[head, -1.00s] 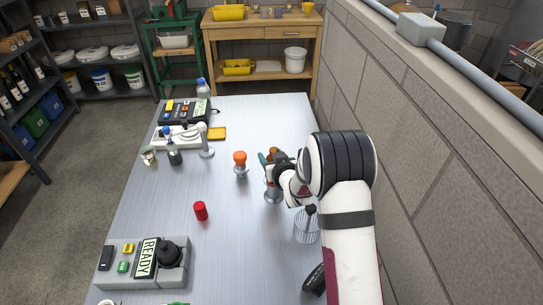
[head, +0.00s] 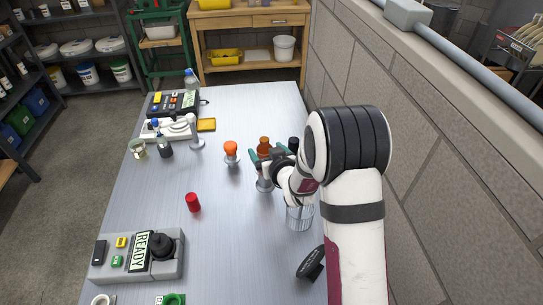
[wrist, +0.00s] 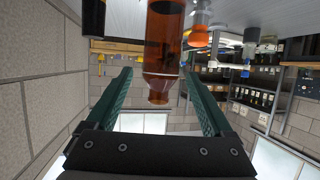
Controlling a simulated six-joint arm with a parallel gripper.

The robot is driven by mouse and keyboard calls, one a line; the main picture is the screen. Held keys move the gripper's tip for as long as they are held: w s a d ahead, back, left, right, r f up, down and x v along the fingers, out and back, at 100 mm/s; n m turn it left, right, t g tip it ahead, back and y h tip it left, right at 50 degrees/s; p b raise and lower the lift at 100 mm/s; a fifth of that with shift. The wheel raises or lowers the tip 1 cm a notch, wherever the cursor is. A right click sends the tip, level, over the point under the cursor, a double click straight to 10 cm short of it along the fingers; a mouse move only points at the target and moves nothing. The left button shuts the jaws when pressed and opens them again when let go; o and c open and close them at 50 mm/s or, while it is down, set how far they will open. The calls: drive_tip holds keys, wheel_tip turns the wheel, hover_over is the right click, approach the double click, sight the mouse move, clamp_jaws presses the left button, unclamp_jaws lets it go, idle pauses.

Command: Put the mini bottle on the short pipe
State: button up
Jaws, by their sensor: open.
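The mini bottle, brown amber glass (head: 264,144), stands upright at the right of the metal table. It also shows in the wrist view (wrist: 164,45), turned upside down with the picture, its neck towards my gripper. The short pipe, a silver upright piece with a wide foot (head: 264,186), is directly below the bottle, which appears to stand on it. The contact is hidden behind my gripper. My gripper (head: 268,156) is open, with its green fingers on either side of the bottle. In the wrist view my gripper (wrist: 158,95) shows gaps on both sides of the bottle's neck.
An orange-topped silver stand (head: 231,153) is left of the bottle. A dark-capped item (head: 293,144) and a wire basket (head: 300,216) are near my arm. A red cylinder (head: 193,202) and a control box (head: 138,256) stand at front left. The block wall (head: 430,160) closes the right side.

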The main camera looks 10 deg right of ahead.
drive_tip(key=s+d+r+m+g+h, duration=0.1)
drive_tip(key=s+d+r+m+g, duration=0.1)
drive_tip(key=s, duration=0.5)
drive_tip(key=s+d+r+m+g+h, duration=0.1)
drive_tip(key=s+g, duration=0.2)
drive_tip(key=s, duration=0.5)
drive_tip(key=s+d+r+m+g+h, duration=0.1)
drive_tip(key=s+d+r+m+g, duration=0.1)
drive_tip(key=s, duration=0.5)
drive_tip(key=s+a+r+m+g+y, duration=0.1)
drive_tip(key=s+a+g, duration=0.1)
drive_tip(key=s, duration=0.8)
drive_tip(key=s+a+r+m+g+y, duration=0.1)
drive_tip(key=s+a+r+g, duration=0.1)
drive_tip(key=s, duration=0.8)
drive_tip(key=a+g, duration=0.1)
drive_tip(key=g, duration=0.1)
drive_tip(key=shift+s+m+g, duration=0.15)
drive_tip(key=shift+m+g, duration=0.15)
drive_tip(key=shift+m, duration=0.1)
